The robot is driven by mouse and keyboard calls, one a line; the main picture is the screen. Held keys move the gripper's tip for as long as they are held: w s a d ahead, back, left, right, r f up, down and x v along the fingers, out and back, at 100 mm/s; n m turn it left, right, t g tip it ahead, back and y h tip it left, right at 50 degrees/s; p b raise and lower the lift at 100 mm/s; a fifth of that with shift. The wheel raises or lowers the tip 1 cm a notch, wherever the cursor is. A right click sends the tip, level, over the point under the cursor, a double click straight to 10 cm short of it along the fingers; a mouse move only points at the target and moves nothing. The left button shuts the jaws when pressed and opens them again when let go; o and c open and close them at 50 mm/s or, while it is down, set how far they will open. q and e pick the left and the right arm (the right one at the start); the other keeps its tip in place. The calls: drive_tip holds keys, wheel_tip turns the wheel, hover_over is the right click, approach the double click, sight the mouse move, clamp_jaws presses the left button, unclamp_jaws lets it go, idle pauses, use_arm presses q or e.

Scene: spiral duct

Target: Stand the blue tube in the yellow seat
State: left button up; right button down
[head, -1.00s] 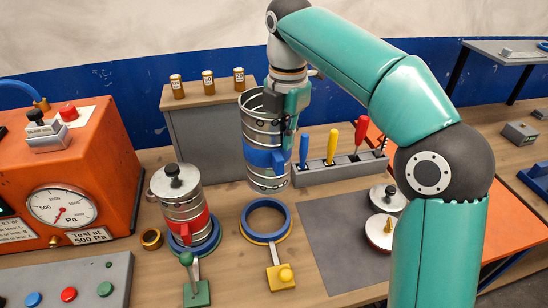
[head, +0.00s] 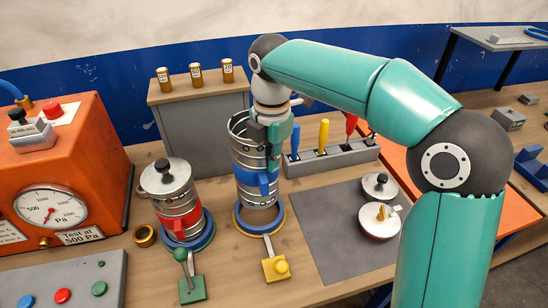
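The blue tube (head: 249,162) is a ribbed metal cylinder with a blue band and an open top. My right gripper (head: 274,153) is shut on its right side near the upper part and holds it upright. The yellow seat (head: 240,226) is a blue-lined ring with a yellow rim and a yellow clamp (head: 276,268) in front. The tube's lower end is at the ring, overlapping its opening; I cannot tell whether it touches the bottom. My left gripper is not in view.
A red-banded tube (head: 177,208) with a lid stands at left in a blue ring with a green clamp (head: 192,288). An orange gauge box (head: 60,170) is further left. A tool rack (head: 335,158) is behind; two lids (head: 379,222) lie on the grey mat (head: 330,250).

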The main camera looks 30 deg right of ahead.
sight(272, 190)
drive_tip(key=shift+w+f+b, duration=0.15)
drive_tip(key=shift+f+b, duration=1.7)
drive_tip(key=shift+f, duration=1)
drive_tip(key=shift+p, duration=0.55)
drive_tip(key=shift+f+b, duration=1.3)
drive_tip(key=shift+f, duration=0.75)
drive_tip(key=c, duration=1.2)
unclamp_jaws()
drive_tip(key=shift+c, duration=0.2)
